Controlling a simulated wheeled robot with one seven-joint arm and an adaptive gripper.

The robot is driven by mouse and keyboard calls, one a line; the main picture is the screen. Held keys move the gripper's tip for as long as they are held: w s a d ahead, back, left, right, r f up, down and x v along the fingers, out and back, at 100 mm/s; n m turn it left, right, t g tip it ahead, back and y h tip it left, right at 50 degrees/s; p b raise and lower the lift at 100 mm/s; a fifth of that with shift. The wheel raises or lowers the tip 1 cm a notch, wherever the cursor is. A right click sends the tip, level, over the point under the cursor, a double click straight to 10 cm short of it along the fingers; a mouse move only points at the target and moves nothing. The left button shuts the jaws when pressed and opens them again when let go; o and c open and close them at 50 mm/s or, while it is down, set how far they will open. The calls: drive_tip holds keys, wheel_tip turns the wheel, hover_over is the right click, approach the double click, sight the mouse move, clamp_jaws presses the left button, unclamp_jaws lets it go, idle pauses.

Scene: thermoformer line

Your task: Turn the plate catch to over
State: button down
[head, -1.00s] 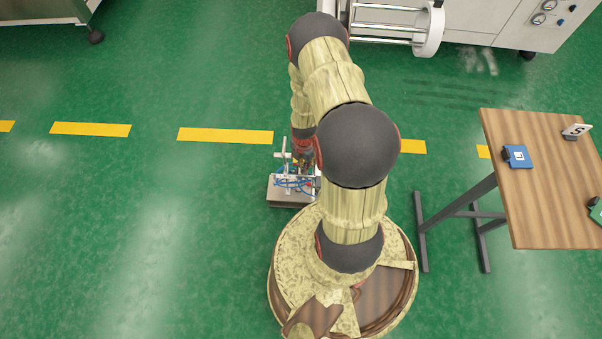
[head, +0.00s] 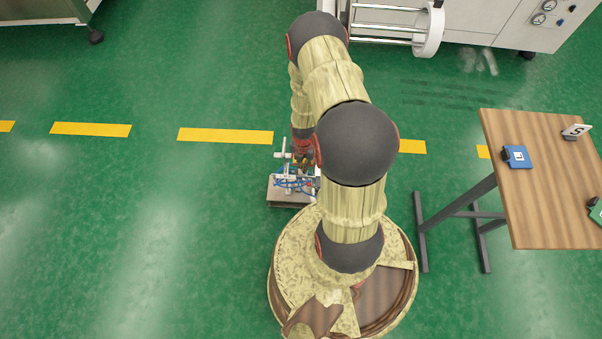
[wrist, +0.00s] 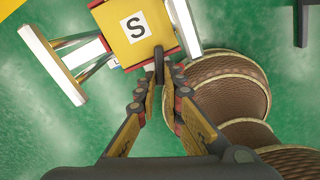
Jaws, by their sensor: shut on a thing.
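A yellow plate (wrist: 135,32) marked "S" shows at the top of the wrist view, on a pale metal frame. A dark, narrow lever (wrist: 159,64), which looks like the plate catch, sticks out from the plate's lower right edge toward me. My gripper (wrist: 157,88) is closed in around the lever's near end, with both fingers close together. The exact contact is partly hidden by the fingers.
A white machine (head: 480,22) stands at the back. Green floor (head: 130,230) left of the fixture is clear.

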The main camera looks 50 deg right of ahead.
drive_tip(key=shift+w+d, duration=0.1)
drive_tip(key=shift+n, duration=1.4)
drive_tip(key=c, duration=2.4)
unclamp_jaws()
drive_tip(key=shift+n, duration=0.3)
drive_tip(key=o, duration=0.6)
drive_tip(key=shift+c, duration=0.2)
wheel_tip(320, 180, up, 12)
